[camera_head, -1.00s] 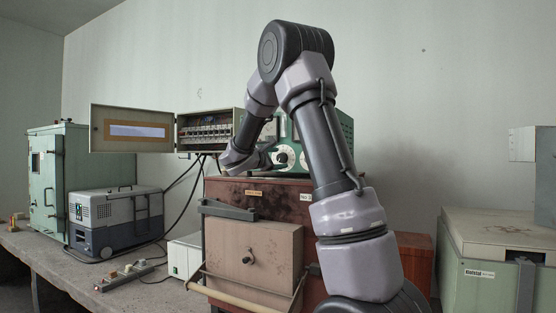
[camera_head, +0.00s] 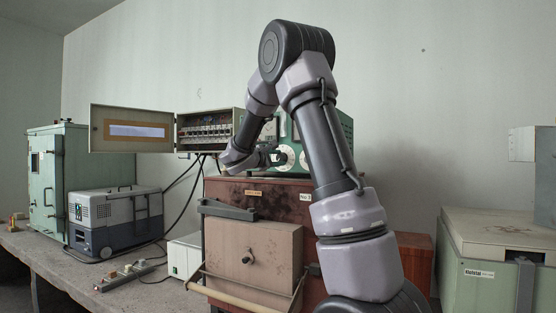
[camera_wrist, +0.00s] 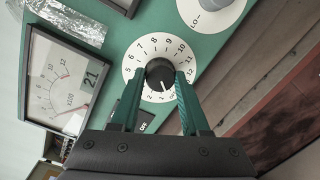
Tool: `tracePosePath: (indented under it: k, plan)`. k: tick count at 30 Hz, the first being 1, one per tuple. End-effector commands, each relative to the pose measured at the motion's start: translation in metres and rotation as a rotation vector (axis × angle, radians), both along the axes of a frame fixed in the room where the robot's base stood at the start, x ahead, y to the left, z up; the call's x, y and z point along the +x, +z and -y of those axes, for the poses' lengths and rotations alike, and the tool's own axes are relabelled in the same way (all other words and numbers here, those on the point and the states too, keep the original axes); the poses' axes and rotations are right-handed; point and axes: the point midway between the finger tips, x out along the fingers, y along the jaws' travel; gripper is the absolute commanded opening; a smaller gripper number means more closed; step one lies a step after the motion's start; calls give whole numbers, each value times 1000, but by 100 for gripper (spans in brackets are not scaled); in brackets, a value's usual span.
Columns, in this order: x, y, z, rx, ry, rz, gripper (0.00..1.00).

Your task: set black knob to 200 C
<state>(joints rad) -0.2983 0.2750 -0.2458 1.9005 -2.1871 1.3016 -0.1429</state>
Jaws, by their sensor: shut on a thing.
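The black knob (camera_wrist: 159,71) sits at the centre of a white numbered dial (camera_wrist: 134,62) on a green panel in the wrist view. The numbers run round the dial's upper edge. A small light mark shows on the knob's lower side; I cannot read exactly which number it points to. My gripper (camera_wrist: 160,84) has one green finger on each side of the knob and is shut on it. The lower part of the dial is partly hidden by the fingers. In the head view, my gripper (camera_head: 276,157) is at the dial (camera_head: 287,157) on the green control box (camera_head: 341,135).
An analog meter (camera_wrist: 62,82) is left of the dial, and a second white dial marked LO (camera_wrist: 207,12) is above right. The green box stands on a brown furnace (camera_head: 230,187). An open fuse cabinet (camera_head: 208,130) is close behind my forearm.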

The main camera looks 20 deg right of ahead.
Motion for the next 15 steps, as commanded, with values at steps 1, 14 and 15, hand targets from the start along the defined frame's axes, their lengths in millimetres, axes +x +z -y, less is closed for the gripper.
tracePosePath:
  k: [1, 14, 15]
  plan:
    - [-1, 0, 0, 22, -2, 26, 0]
    - [-1, -1, 1, 254, -2, 323, 0]
    - [-1, -1, 1, 273, -3, 348, 0]
